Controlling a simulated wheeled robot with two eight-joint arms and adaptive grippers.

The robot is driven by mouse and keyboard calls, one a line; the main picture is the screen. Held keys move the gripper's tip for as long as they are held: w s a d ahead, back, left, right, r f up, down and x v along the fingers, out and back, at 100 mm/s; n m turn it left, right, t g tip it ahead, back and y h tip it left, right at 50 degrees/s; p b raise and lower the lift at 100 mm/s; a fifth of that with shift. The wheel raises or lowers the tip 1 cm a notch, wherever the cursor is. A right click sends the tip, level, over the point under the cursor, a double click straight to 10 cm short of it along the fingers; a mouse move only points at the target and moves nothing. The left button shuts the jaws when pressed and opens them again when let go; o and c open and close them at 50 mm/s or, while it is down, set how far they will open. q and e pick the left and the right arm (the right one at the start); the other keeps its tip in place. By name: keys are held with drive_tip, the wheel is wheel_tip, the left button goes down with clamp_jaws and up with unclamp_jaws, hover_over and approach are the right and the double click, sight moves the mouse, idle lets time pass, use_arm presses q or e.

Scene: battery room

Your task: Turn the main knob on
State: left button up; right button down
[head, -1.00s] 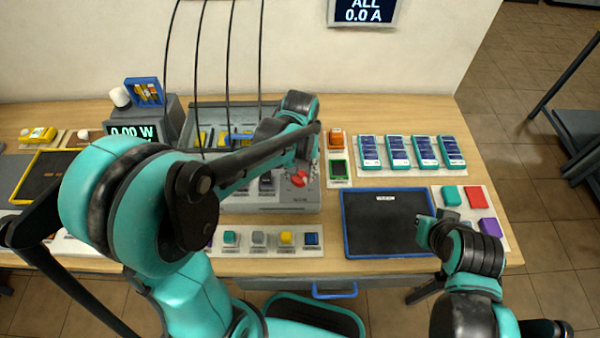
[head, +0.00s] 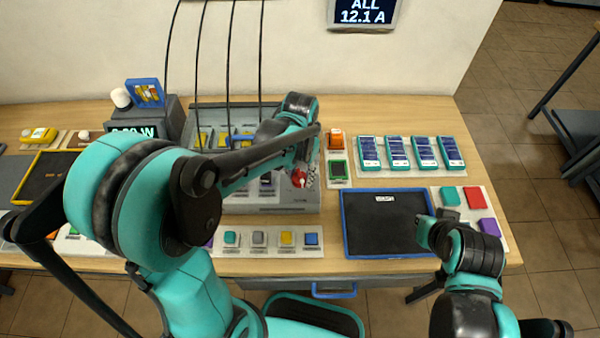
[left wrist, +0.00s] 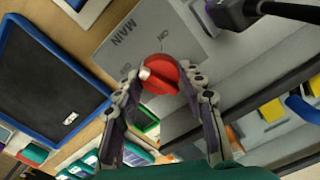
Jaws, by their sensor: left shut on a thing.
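The red main knob (head: 299,178) sits on the grey panel (head: 285,200) at the right end of the grey unit. In the left wrist view the knob (left wrist: 158,74) has a pale pointer stripe and stands by the printed word MAIN and an ON label. My left gripper (left wrist: 158,85) is shut on the knob, with a finger on either side of it. In the head view my left arm hides part of the unit. The wall display (head: 362,12) reads ALL 12.1 A. My right gripper (head: 428,228) is over the right edge of the dark tray; its fingers are too small to judge.
The dark tray with a blue rim (head: 343,215) lies right of the unit. Several teal battery packs (head: 397,152) stand behind it. Coloured blocks (head: 475,198) lie at the right edge. Thin black cables (head: 230,60) hang over the unit.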

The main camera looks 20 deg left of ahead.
sight(300, 175)
use_arm(q)
drive_tip(key=m, duration=1.2)
drive_tip(key=shift+p, duration=0.35)
idle(0.4)
drive_tip(key=o, duration=1.2)
drive_tip(key=shift+r, duration=0.1)
wheel_tip(300, 175, up, 12)
drive_tip(key=shift+f, duration=0.1)
